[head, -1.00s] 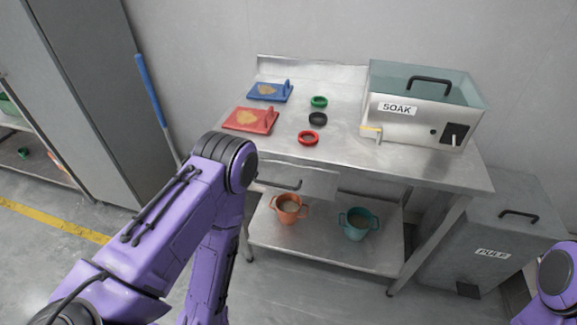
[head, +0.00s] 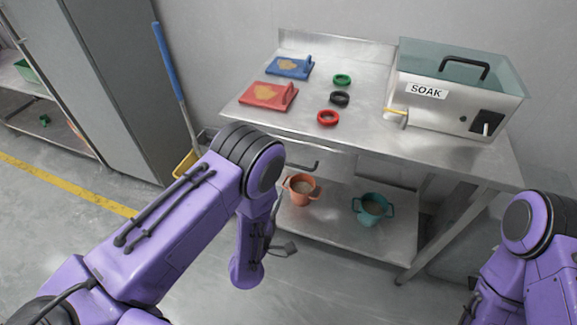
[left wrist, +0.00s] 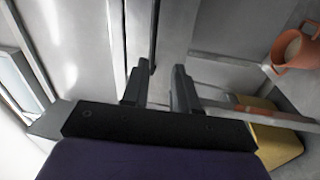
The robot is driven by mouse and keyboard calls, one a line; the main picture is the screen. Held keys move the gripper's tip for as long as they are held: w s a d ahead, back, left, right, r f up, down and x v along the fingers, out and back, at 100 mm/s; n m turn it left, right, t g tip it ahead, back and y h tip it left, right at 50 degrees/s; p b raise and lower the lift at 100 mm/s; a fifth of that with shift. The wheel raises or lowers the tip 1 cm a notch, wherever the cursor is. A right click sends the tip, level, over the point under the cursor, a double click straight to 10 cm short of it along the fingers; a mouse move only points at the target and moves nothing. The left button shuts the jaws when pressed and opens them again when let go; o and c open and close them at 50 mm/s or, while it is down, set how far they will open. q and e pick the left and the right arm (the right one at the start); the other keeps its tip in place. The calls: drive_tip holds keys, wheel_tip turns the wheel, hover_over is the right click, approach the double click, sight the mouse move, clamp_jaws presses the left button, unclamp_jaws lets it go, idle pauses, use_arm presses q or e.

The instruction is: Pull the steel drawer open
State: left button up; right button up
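The steel drawer (head: 337,164) is under the left part of the steel table (head: 455,160), seemingly shut. Its dark handle (head: 305,166) shows only at its right end in the head view; my left arm hides the rest. In the left wrist view a dark bar, apparently the handle (left wrist: 154,35), runs upright in the picture. My left gripper (left wrist: 160,74) has its two fingers apart, one on each side of the bar's line. I cannot tell whether they touch it. My right arm is at the lower right of the head view, its gripper out of view.
An orange cup (head: 302,190) and a teal cup (head: 372,209) stand on the lower shelf. The tabletop holds a SOAK box (head: 440,105), red and blue boards and several rings. Floor in front is clear.

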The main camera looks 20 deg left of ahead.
use_arm(q)
drive_tip(key=shift+n, duration=0.4)
drive_tip(key=w+r, duration=0.1)
drive_tip(key=w, duration=0.2)
drive_tip(key=w+r+p, duration=0.1)
drive_tip(key=w, duration=0.3)
drive_tip(key=w+p, duration=0.1)
drive_tip(key=w, duration=0.2)
drive_tip(key=shift+w+d+r, duration=0.3)
drive_tip(key=shift+w+r, duration=0.05)
drive_tip(key=shift+r, duration=0.05)
clamp_jaws()
